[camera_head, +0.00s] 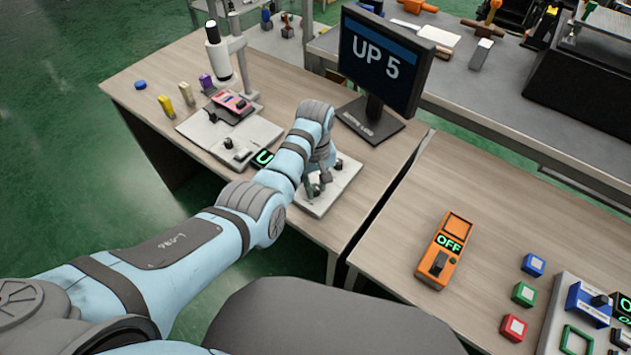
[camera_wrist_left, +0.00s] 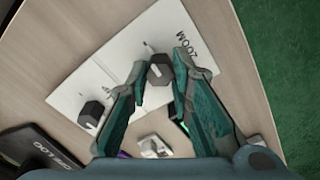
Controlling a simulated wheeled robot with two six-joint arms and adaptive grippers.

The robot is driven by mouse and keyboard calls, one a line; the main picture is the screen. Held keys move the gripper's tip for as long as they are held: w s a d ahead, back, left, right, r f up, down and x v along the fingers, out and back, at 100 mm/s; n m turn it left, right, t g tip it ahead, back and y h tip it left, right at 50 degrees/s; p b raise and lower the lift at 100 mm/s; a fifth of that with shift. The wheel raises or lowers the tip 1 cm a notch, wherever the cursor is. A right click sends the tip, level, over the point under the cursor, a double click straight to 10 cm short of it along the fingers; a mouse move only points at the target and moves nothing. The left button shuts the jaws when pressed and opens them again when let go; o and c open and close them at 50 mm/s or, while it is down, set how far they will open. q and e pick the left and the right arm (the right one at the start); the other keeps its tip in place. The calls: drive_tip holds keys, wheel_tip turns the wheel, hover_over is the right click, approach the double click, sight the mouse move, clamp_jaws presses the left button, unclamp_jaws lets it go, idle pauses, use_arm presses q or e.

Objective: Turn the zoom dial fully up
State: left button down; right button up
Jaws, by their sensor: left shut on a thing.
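The zoom dial (camera_wrist_left: 159,74) is a small dark grey faceted knob on a white panel (camera_wrist_left: 115,62), beside the printed word ZOOM (camera_wrist_left: 190,38) in the left wrist view. My left gripper (camera_wrist_left: 160,68) is shut on the dial, with a finger on each side of it. In the head view my left gripper (camera_head: 318,186) is low over the same panel (camera_head: 347,182), and its fingers partly hide the dial. A second dark knob (camera_wrist_left: 92,114) stands on the panel, apart from the gripper. The monitor (camera_head: 382,62) behind reads UP 5. My right gripper is not in view.
A microscope (camera_head: 216,52) on a pale base stands at the table's left, with a pink item on it. Several small coloured pieces lie beside it. An orange OFF switch box (camera_head: 444,249) and coloured blocks are on the right table. A gap separates the tables.

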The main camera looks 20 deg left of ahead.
use_arm(q)
drive_tip(key=m+p, duration=0.2)
drive_tip(key=m, duration=0.1)
drive_tip(key=shift+r, duration=0.2)
drive_tip(key=m+p, duration=0.1)
drive_tip(key=m, duration=0.2)
drive_tip(key=shift+m, duration=0.4)
drive_tip(key=m+p, duration=0.1)
drive_tip(key=m, duration=0.3)
drive_tip(key=shift+f+m, duration=0.1)
drive_tip(key=shift+m, duration=0.2)
drive_tip(key=m, duration=1.4)
drive_tip(key=shift+w, duration=0.1)
drive_tip(key=m, duration=0.5)
drive_tip(key=shift+p, duration=0.3)
drive_tip(key=shift+m, duration=2.2)
